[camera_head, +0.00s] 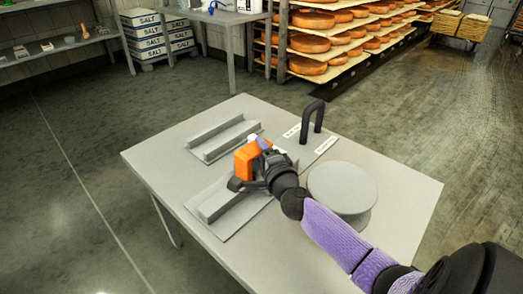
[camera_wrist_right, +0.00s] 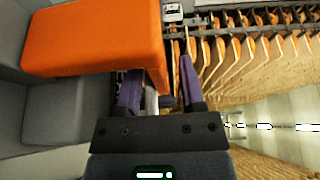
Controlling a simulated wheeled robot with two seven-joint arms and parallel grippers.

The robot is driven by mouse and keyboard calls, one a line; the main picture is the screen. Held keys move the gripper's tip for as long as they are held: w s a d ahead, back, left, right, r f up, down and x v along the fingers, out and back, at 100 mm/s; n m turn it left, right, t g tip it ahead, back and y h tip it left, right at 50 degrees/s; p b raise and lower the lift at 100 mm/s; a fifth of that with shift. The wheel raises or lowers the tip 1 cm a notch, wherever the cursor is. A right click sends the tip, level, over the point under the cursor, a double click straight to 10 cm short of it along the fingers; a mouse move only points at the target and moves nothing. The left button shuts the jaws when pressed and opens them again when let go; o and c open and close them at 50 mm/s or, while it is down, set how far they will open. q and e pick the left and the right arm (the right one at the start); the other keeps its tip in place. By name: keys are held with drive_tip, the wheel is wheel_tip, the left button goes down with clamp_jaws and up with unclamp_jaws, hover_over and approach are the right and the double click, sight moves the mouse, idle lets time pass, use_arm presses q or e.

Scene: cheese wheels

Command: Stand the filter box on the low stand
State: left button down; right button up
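The orange filter box (camera_head: 243,160) is at the middle of the grey table, by the front rail fixture; I cannot tell whether it rests on it. It fills the upper left of the right wrist view (camera_wrist_right: 90,38). My right gripper (camera_head: 258,165) is at the box. Its purple fingers (camera_wrist_right: 160,85) stand apart, with the box's end over the left finger and a thin gap to the right finger. A low round grey stand (camera_head: 342,187) is to the right, its top empty. My left gripper is not in view.
The front rail fixture (camera_head: 218,214) and a second one behind it (camera_head: 222,138) lie on the table (camera_head: 155,155). A black arch handle (camera_head: 312,118) rises from a labelled plate behind the stand. Cheese shelves (camera_head: 330,62) and salt boxes (camera_head: 145,35) are beyond.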

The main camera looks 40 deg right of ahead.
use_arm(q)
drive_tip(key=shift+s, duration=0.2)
use_arm(e)
drive_tip(key=shift+r, duration=0.15)
drive_tip(key=shift+s+a+p, duration=0.15)
drive_tip(key=shift+s+p, duration=0.2)
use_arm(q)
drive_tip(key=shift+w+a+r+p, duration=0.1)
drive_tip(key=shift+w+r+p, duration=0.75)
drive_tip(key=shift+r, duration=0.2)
use_arm(e)
drive_tip(key=v, duration=1.1)
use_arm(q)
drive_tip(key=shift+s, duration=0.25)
use_arm(e)
drive_tip(key=shift+s, duration=0.15)
